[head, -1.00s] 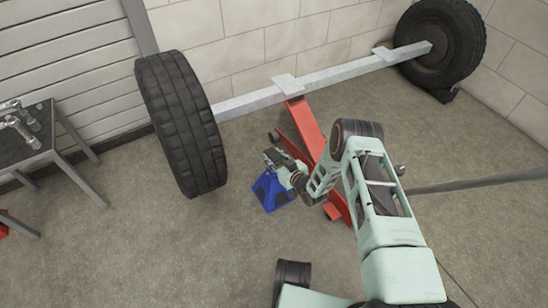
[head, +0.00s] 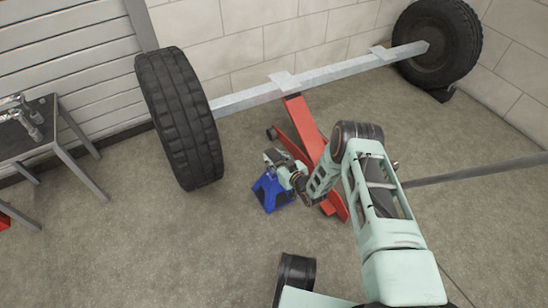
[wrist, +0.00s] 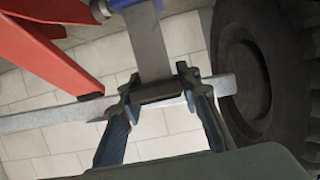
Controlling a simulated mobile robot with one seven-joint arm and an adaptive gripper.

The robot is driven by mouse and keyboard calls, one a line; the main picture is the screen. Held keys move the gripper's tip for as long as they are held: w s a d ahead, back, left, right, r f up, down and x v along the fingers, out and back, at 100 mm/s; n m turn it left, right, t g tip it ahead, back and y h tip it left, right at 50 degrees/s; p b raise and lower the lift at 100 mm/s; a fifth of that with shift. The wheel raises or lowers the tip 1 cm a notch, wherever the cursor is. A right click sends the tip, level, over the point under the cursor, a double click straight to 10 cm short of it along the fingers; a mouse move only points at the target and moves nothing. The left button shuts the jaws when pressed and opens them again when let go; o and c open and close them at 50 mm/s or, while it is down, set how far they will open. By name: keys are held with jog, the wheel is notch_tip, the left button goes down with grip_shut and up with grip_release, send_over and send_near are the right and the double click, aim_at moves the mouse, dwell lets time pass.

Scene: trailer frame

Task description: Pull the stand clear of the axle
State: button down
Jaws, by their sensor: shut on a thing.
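The stand (head: 271,196) is blue with a grey post. It is on the near side of the axle, between the left wheel and the red jack, with clear floor between it and the axle in the head view. My gripper (head: 276,160) is at its top. In the wrist view my gripper (wrist: 158,88) is shut with its fingers on both sides of the stand's grey post (wrist: 150,48). The axle (head: 340,73) is a long grey beam between two black wheels; it also shows in the wrist view (wrist: 50,118). I cannot tell whether the stand's feet touch the floor.
The left wheel (head: 180,120) is to the stand's left. A metal bench (head: 30,140) is at far left. The floor in front of the stand is open.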

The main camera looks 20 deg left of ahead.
jog(key=c, duration=1.7)
grip_release()
jog(key=shift+s+d+f, duration=0.1)
jog(key=shift+f, duration=0.15)
jog(key=shift+c, duration=0.2)
jog(key=o, duration=0.4)
jog(key=shift+r, duration=0.15)
jog(key=v, duration=1.2)
